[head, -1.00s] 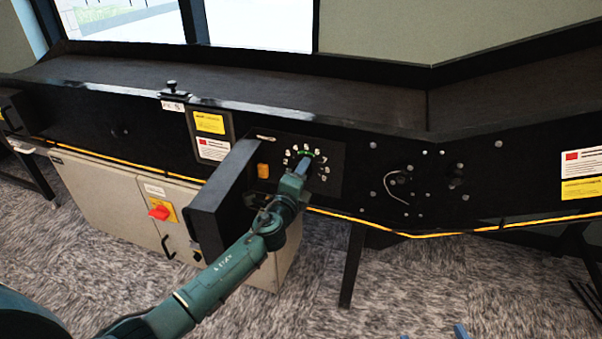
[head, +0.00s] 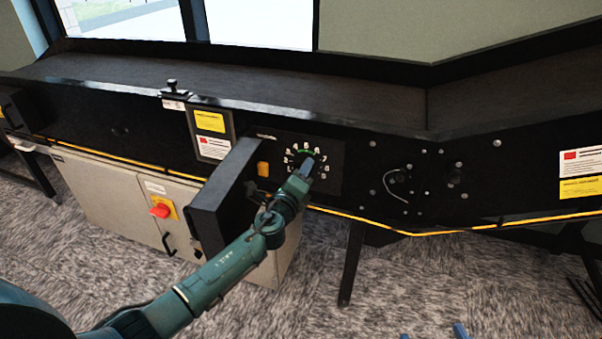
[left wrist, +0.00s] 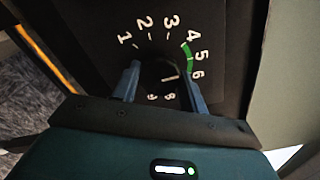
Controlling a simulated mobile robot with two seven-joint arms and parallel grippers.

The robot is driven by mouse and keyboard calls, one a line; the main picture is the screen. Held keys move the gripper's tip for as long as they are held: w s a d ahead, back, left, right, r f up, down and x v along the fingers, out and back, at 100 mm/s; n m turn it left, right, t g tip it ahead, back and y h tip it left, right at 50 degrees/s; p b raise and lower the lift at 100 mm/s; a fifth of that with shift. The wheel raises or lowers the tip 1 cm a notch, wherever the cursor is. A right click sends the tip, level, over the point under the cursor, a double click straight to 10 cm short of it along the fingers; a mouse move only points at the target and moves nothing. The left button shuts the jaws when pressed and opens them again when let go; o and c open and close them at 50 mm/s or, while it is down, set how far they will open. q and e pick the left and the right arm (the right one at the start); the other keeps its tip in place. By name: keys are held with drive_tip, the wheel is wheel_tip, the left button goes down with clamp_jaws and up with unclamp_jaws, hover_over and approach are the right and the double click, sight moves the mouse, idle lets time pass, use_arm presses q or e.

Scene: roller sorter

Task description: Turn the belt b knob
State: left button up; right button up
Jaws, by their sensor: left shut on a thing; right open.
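The belt b knob (left wrist: 155,76) is a dark knob on a black dial plate with white numbers and a green arc near 4 to 6. A short white line on it points toward the 6 side in the left wrist view. My left gripper (left wrist: 162,84) is shut on the knob, one blue-grey finger on each side; a finger covers part of the scale. In the head view my left gripper (head: 303,167) reaches the dial plate (head: 333,180) from below and hides the knob. My right gripper (head: 432,335) shows only as two separated blue fingertips at the bottom edge.
A black box-like panel (head: 223,192) juts out just left of my left gripper. An orange button (head: 263,168) sits beside the dial. A grey cabinet (head: 100,200) with a red switch (head: 160,211) stands below. The conveyor (head: 300,95) runs above.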

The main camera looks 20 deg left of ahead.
use_arm(q)
drive_tip(key=o, duration=1)
use_arm(e)
drive_tip(key=shift+f, duration=0.15)
use_arm(q)
drive_tip(key=s+p, duration=0.1)
drive_tip(key=s, duration=0.6)
drive_tip(key=shift+s+a, duration=0.15)
drive_tip(key=shift+s, duration=0.1)
use_arm(e)
drive_tip(key=shift+s+g, duration=0.35)
drive_tip(key=shift+g, duration=0.25)
drive_tip(key=shift+d, duration=0.1)
